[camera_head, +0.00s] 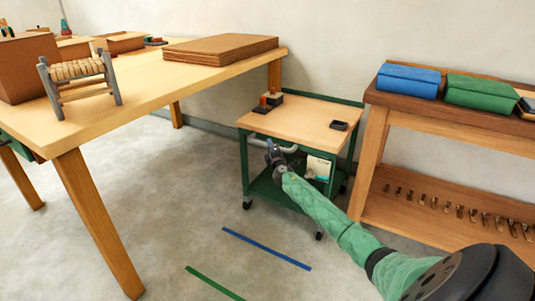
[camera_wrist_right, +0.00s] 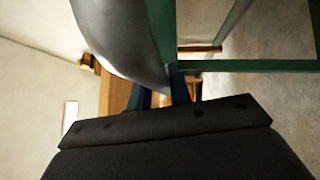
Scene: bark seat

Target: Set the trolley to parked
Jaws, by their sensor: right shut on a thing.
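The trolley (camera_head: 310,117) has a wooden top, a green frame and dark castors. It stands between the workbench and the side bench. A pale grey handle (camera_head: 288,149) runs along its near side below the top. My right gripper (camera_head: 273,153) is at the left part of this handle and shut on it. In the right wrist view the handle (camera_wrist_right: 115,40) is a large grey curve close to the fingers (camera_wrist_right: 165,98), beside a green frame post (camera_wrist_right: 160,25). The finger contact is partly hidden. My left gripper is out of view.
A blue line (camera_head: 266,248) and a green line (camera_head: 214,283) lie on the floor in front of the trolley. The workbench (camera_head: 150,90) is at left, the side bench (camera_head: 375,96) at right. Small items and a dark tray (camera_head: 339,125) sit on the trolley top.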

